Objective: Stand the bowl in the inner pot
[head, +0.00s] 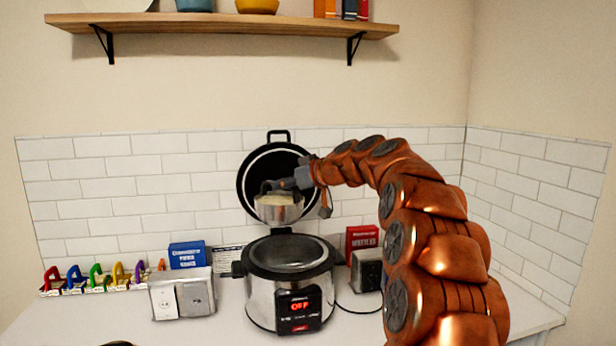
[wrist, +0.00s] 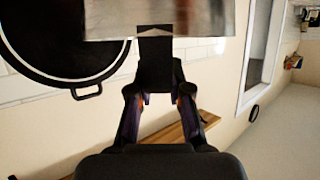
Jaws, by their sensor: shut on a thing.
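My gripper (head: 283,185) is shut on the rim of a shiny metal bowl (head: 279,211), which holds something pale. The bowl hangs roughly upright in the air above the cooker, in front of its raised lid. In the wrist view the bowl (wrist: 205,20) is at the top edge, with my gripper (wrist: 155,45) closed on it. The steel cooker (head: 262,300) stands on the counter with its top open. The inner pot (head: 290,250) shows as a grey round opening in the cooker; its depth is hard to see.
The round dark lid (head: 250,185) stands open behind the bowl, close to my gripper. A red box (head: 362,238) is at right. A wooden shelf (head: 230,25) runs above.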

